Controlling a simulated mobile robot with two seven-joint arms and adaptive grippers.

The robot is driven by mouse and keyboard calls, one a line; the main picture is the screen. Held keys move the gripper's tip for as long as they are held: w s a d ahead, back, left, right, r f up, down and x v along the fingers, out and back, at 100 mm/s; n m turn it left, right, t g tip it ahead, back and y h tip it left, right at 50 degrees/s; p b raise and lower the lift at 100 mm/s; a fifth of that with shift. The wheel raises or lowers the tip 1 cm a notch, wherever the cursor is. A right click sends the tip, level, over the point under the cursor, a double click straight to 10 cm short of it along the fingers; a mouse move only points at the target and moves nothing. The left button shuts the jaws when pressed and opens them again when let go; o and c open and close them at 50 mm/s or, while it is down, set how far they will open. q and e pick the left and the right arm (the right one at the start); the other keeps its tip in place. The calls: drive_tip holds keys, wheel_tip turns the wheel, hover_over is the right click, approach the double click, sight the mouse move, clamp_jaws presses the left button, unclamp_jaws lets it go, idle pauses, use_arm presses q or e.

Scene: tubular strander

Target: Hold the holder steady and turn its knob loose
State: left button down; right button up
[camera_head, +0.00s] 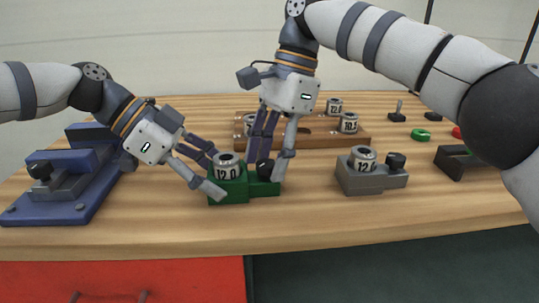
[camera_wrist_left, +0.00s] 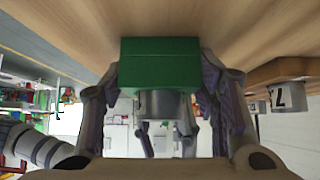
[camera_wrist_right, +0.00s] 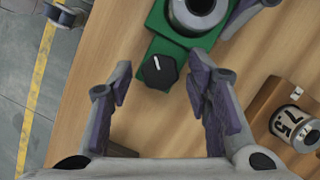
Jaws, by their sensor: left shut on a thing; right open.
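The green holder (camera_head: 228,190) stands on the wooden table near the front edge, with a metal die marked 12.0 (camera_head: 228,168) in it. Its black knob (camera_head: 265,168) is on the right, lower part of the holder. My left gripper (camera_head: 214,178) is shut on the green holder's block, which fills the space between its fingers in the left wrist view (camera_wrist_left: 160,62). My right gripper (camera_head: 272,168) points down over the knob, its fingers apart on either side. In the right wrist view the knob (camera_wrist_right: 159,71) shows between and just beyond the open fingertips (camera_wrist_right: 160,75).
A grey holder (camera_head: 362,181) with a die and knob stands to the right. A wooden rack (camera_head: 320,139) with several dies is behind. A blue vise-like fixture (camera_head: 70,185) is at the left.

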drive_tip(key=shift+v, duration=2.5)
drive_tip(key=shift+d+r+m, duration=0.1)
drive_tip(key=shift+r+m, duration=0.15)
drive_tip(key=shift+m, duration=0.05)
drive_tip(key=f+m+t, duration=0.1)
drive_tip(key=m, duration=0.2)
drive_tip(key=a+f+m+t, duration=0.1)
drive_tip(key=f+m, duration=0.1)
drive_tip(key=m, duration=0.1)
drive_tip(key=s+f+m+t, duration=0.1)
drive_tip(key=f+m, duration=0.1)
drive_tip(key=m, duration=0.1)
drive_tip(key=shift+s+a+f+m, duration=0.1)
drive_tip(key=shift+a+f+m, duration=0.1)
drive_tip(key=shift+a+m, duration=0.1)
clamp_jaws()
